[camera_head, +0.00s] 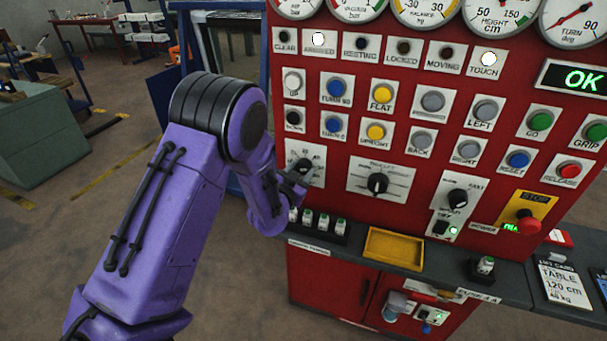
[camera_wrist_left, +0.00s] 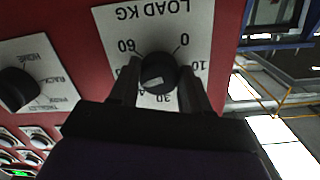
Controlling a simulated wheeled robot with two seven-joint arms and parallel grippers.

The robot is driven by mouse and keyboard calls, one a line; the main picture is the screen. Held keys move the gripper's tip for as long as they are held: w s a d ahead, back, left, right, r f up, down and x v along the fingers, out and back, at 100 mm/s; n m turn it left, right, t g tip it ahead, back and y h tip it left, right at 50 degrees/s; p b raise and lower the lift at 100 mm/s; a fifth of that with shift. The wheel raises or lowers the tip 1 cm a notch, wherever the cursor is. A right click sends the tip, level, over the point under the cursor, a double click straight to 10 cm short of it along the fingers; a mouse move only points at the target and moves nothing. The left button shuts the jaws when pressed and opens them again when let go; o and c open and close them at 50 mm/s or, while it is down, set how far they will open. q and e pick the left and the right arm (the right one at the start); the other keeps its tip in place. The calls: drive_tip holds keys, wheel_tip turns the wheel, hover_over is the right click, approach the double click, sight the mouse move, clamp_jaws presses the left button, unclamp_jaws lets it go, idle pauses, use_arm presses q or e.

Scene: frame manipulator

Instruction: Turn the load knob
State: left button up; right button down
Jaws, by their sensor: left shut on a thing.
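The load knob (camera_wrist_left: 160,70) is a round black knob on a white "LOAD KG" plate (camera_wrist_left: 178,22), which appears upside down in the left wrist view. A pale mark shows on the knob's face. The dial numbers 0, 10 and 60 are readable around it; others are partly covered. My left gripper (camera_wrist_left: 158,82) has one dark finger on each side of the knob and is shut on it. In the head view, my left gripper (camera_head: 292,184) reaches the knob's plate (camera_head: 317,160) on the panel's left, largely hiding the knob. My right gripper is not in view.
The red panel (camera_head: 345,100) carries several buttons, gauges above and a lit "OK" display (camera_head: 580,79). Another black knob (camera_head: 377,184) is to the right, then a selector knob (camera_head: 457,199) and a red stop button (camera_head: 528,222). A yellow tray (camera_head: 370,246) sits on the ledge below.

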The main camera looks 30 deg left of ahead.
use_arm(q)
drive_tip(key=shift+w+r, duration=0.1)
drive_tip(key=shift+r, duration=0.15)
drive_tip(key=o, duration=0.9)
drive_tip(key=shift+o, duration=0.7)
drive_tip(key=shift+d+f, duration=0.1)
drive_tip(key=b+v, duration=0.3)
drive_tip(key=v, duration=0.7)
drive_tip(key=shift+s, duration=0.25)
